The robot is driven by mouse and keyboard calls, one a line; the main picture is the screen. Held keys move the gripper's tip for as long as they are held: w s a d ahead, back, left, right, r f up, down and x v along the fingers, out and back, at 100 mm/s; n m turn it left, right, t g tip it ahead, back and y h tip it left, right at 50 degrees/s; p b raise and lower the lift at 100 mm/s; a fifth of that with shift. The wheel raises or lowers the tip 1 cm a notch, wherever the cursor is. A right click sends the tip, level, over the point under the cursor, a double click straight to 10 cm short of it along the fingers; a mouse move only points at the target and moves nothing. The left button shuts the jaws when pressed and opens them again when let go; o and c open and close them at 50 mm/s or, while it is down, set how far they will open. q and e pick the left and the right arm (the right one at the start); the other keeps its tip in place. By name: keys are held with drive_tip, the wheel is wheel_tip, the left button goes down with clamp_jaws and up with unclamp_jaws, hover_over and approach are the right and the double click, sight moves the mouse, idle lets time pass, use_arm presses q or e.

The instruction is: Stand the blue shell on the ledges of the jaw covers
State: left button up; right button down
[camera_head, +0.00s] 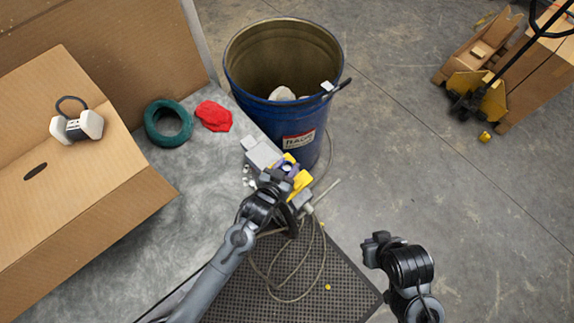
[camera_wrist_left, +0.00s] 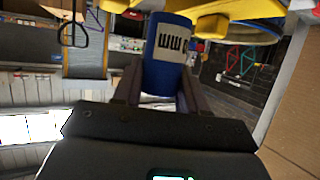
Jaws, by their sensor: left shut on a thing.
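The blue shell (camera_wrist_left: 166,62), a blue cylinder with a white label, stands between the two fingers of my left gripper (camera_wrist_left: 158,92) in the left wrist view. The yellow jaw covers also show at the top of the left wrist view (camera_wrist_left: 212,24). I cannot tell whether the shell touches their ledges. My right gripper (camera_head: 374,248) is apart at lower right; its fingers are unclear.
A grey block (camera_head: 262,153) adjoins the yellow parts. Behind stands a blue drum (camera_head: 255,104). A green ring (camera_head: 152,126), a red cloth (camera_head: 214,116) and an open cardboard box (camera_head: 90,190) lie left. A cable (camera_head: 270,283) loops over the black mat (camera_head: 345,284).

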use_arm(q)
drive_tip(key=shift+f+b, duration=0.9)
drive_tip(key=shift+f, duration=0.75)
idle(0.4)
drive_tip(key=o, duration=1.2)
drive_tip(key=shift+f, duration=0.1)
drive_tip(key=shift+s+a, duration=0.1)
drive_tip(key=shift+a, duration=0.05)
drive_tip(key=shift+s+a+r, duration=0.15)
drive_tip(key=shift+s+r, duration=0.05)
drive_tip(key=shift+s, duration=0.1)
drive_tip(key=b+v, duration=0.1)
drive_tip(key=v, duration=0.9)
